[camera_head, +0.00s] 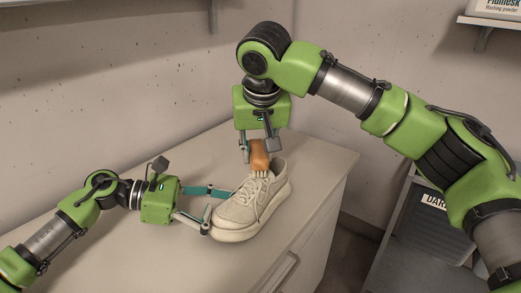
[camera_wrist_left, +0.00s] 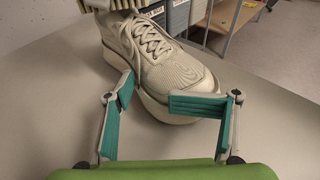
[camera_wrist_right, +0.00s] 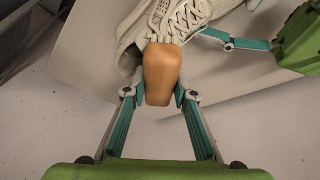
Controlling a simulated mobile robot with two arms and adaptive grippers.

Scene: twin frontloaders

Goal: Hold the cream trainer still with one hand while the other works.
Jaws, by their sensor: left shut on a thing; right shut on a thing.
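The cream trainer (camera_head: 235,217) stands upright on a pale worktop (camera_head: 285,250), toe towards the front. My left gripper (camera_head: 219,210) is shut on the toe end of the trainer, its teal fingers against the sole and side in the left wrist view (camera_wrist_left: 150,95). My right gripper (camera_head: 259,150) is shut on a brush with an orange-brown handle (camera_wrist_right: 161,75). Whether the bristles press on the laces is unclear.
Pale concrete walls (camera_head: 100,90) stand behind the worktop. A shelf with a washing powder box (camera_head: 497,8) is at the upper right. A grey bin with a label starting "DAR" (camera_head: 425,230) stands right, below the worktop. The worktop around the trainer is clear.

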